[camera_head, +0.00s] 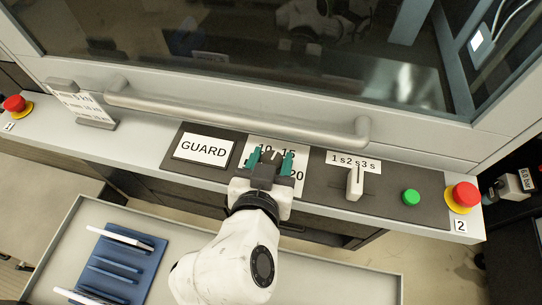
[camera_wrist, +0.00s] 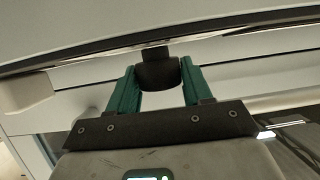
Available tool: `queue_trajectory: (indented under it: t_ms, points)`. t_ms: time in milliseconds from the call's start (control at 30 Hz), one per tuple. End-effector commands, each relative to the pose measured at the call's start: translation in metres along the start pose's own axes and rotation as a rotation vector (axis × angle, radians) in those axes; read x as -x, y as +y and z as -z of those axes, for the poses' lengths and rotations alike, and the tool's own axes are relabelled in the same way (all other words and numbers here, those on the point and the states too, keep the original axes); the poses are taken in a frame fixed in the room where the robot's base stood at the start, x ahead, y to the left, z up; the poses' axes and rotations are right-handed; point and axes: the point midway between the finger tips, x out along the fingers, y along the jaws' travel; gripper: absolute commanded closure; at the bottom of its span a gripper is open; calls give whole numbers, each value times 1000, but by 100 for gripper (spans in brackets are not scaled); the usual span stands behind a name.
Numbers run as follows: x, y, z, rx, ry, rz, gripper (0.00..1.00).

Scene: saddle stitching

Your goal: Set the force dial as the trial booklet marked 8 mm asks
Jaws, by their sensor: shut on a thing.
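My gripper (camera_head: 270,161) is over the control panel, and its green fingers are shut on a dark knob, the force dial. In the wrist view the dial (camera_wrist: 158,73) sits between the two fingertips of my gripper (camera_wrist: 160,82). In the head view the dial's white scale plate (camera_head: 290,150) shows 10, 15 and 20; the rest of the scale and the pointer are hidden by my gripper. A blue rack (camera_head: 128,262) on the tray at lower left holds thin white-edged pieces; no 8 mm marking can be read on them.
A GUARD label (camera_head: 203,149) is left of the dial. A white lever (camera_head: 354,183) under a 1 s, 2 s, 3 s scale, a green button (camera_head: 411,197) and a red emergency stop (camera_head: 465,195) are to the right. A grey handle bar (camera_head: 235,117) runs behind the panel.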

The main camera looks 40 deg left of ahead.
Motion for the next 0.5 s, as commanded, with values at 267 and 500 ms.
queue_trajectory:
  t_ms: [267, 500]
  points:
    - [2, 3, 5, 70, -3, 175, 81]
    - [2, 4, 6, 140, 0, 345, 82]
